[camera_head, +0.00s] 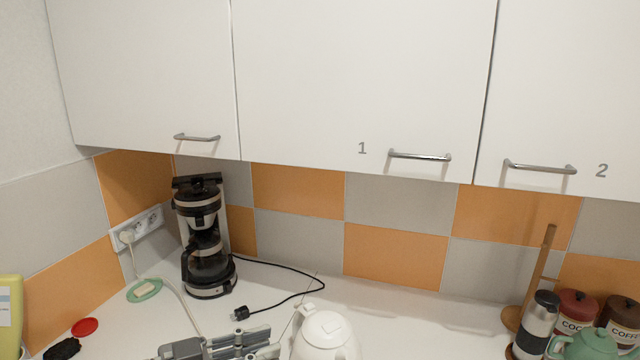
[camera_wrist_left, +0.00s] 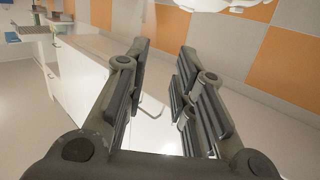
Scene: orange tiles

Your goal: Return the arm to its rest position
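My left gripper (camera_head: 262,341) is at the bottom of the head view, over the counter (camera_head: 410,325) and just left of the white kettle (camera_head: 324,338). In the left wrist view the fingers of my left gripper (camera_wrist_left: 163,55) are apart, with nothing between them. The white kettle (camera_wrist_left: 215,5) is cut off at the top of that view, beyond the fingertips. My right gripper is in neither view.
A coffee maker (camera_head: 205,240) stands at the back left, near a loose black plug (camera_head: 239,313). White wall cabinets (camera_head: 360,80) hang above. The middle-right counter is clear.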

